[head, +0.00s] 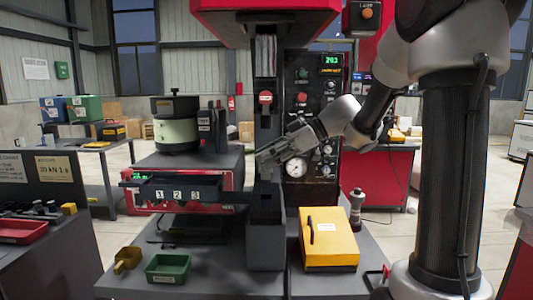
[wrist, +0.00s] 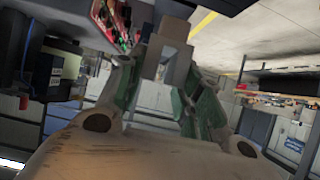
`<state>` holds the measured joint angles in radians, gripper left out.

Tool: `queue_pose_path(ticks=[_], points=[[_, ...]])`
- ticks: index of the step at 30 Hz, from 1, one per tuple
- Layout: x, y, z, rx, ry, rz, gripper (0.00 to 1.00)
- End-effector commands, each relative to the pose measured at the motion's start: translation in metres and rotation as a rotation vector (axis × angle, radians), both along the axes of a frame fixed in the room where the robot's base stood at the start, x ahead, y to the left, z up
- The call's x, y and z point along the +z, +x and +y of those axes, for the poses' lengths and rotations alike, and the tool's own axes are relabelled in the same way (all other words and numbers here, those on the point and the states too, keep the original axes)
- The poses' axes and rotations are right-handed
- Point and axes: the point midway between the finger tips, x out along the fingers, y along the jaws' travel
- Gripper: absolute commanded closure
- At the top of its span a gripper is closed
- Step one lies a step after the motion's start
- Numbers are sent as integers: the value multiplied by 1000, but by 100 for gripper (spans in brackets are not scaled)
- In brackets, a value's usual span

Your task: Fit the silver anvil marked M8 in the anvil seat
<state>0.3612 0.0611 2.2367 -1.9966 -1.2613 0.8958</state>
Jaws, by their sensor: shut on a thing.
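My gripper (head: 268,160) is at the front of the red press, in front of its column and above a dark upright post (head: 265,232). The anvil seat is not clearly distinguishable; it may be at the top of this post. In the wrist view my green-sided fingers (wrist: 163,88) are shut on a silver-grey block (wrist: 172,55), which looks like the anvil. No M8 mark can be read on it. In the head view the block is too small or hidden to make out. I cannot see contact between block and post.
A yellow case (head: 330,240) and a dark bottle (head: 356,205) stand right of the post. A green bin (head: 168,268) and a yellow scoop-like bin (head: 127,259) lie left. A numbered drawer (head: 180,191) stands out at left, below the green bowl feeder (head: 176,133).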

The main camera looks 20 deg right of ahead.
Motion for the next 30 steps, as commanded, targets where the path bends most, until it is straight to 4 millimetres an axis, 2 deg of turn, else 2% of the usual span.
queue_pose_path(ticks=[6,12,18,30], points=[[-23,0,0,0,1,2,100],[-38,0,0,-1,0,0,100],[-44,0,0,-1,0,0,100],[-45,0,0,-1,0,0,100]])
